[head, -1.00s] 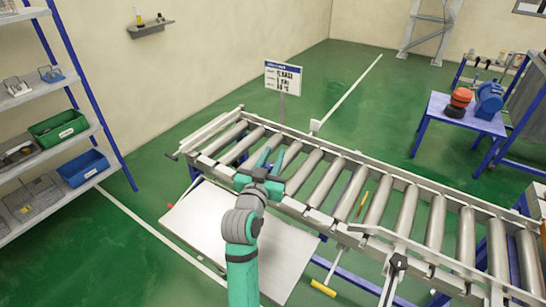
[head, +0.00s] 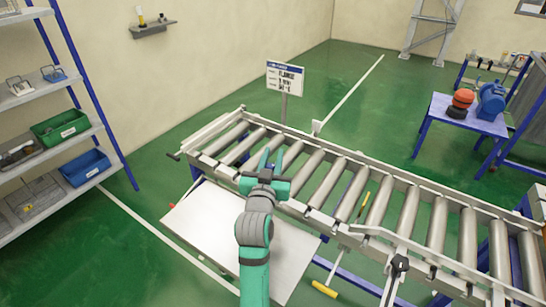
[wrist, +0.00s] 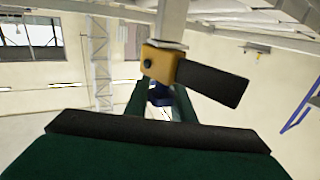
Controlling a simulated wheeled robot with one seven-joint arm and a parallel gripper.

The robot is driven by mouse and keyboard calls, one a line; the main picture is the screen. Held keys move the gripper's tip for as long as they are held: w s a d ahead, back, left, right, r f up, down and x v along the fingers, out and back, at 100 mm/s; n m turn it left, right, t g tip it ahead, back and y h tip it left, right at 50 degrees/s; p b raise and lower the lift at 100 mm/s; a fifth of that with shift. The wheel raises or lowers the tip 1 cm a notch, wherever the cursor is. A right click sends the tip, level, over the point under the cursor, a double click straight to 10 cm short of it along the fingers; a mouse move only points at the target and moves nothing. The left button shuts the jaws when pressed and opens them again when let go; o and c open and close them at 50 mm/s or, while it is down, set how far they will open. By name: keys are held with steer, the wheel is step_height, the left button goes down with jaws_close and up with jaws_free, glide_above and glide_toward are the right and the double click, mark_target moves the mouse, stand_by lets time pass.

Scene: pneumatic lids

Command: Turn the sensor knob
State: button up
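My gripper (head: 271,157) is open above the left end of the roller conveyor (head: 330,150), its two green fingers apart and pointing away from the head camera. In the wrist view, a yellow block with a dark flat piece (wrist: 212,83) hangs below a grey post, close ahead of the fingers. A small dark blue part (wrist: 160,96) shows between the fingers of my gripper (wrist: 161,103); it may be the sensor knob, and I cannot tell whether they touch it. In the head view I cannot make out this block or the knob near my gripper.
A white panel (head: 215,225) lies under my arm, before the conveyor. A black knob on a post (head: 400,263) stands at the conveyor's near side. A sign (head: 285,76) is behind the conveyor. Shelves with bins (head: 85,168) are left; a blue table (head: 468,117) is right.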

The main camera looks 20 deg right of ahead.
steer(key=o, duration=0.4)
steer(key=shift+s, duration=0.1)
steer(key=v, duration=1)
steer(key=shift+s+a, duration=0.15)
steer(key=shift+s, duration=0.15)
